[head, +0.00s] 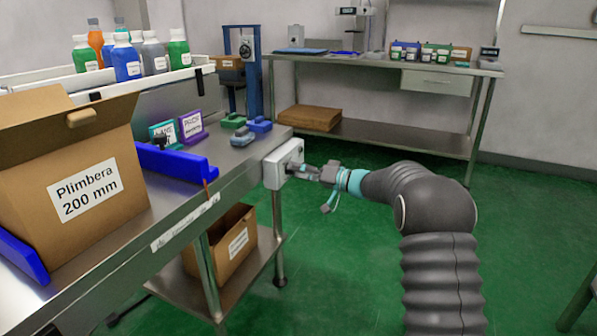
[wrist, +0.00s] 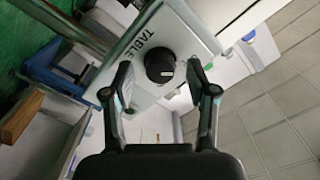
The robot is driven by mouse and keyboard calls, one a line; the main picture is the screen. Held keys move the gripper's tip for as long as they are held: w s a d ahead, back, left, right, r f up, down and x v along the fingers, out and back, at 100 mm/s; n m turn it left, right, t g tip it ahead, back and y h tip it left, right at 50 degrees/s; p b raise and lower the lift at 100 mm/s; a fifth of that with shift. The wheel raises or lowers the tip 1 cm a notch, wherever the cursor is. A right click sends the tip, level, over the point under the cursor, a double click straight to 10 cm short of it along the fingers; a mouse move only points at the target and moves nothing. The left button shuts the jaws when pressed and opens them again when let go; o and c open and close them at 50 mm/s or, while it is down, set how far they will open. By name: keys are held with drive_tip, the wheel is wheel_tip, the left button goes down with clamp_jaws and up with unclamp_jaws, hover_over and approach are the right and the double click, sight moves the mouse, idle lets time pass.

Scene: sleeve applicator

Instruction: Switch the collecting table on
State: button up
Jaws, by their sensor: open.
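The collecting table (head: 180,226) is a steel bench at the left in the head view. A light grey switch box (head: 281,160) is fixed at its right end. In the wrist view the box face (wrist: 178,30) carries the word TABLE and a round black knob (wrist: 159,62) with a short white mark. I cannot tell which setting the mark shows. My gripper (wrist: 159,70) is open, with one finger on each side of the knob; contact is not clear. In the head view my gripper (head: 300,170) is right in front of the box and partly hides its face.
A large Plimbera carton (head: 105,150) stands on the table beside blue rails. Several bottles (head: 128,58) stand behind it. A smaller carton (head: 225,240) sits on the lower shelf. A steel workbench (head: 350,62) is along the back wall. Green floor (head: 330,270) right of the table is clear.

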clamp_jaws()
idle(0.3)
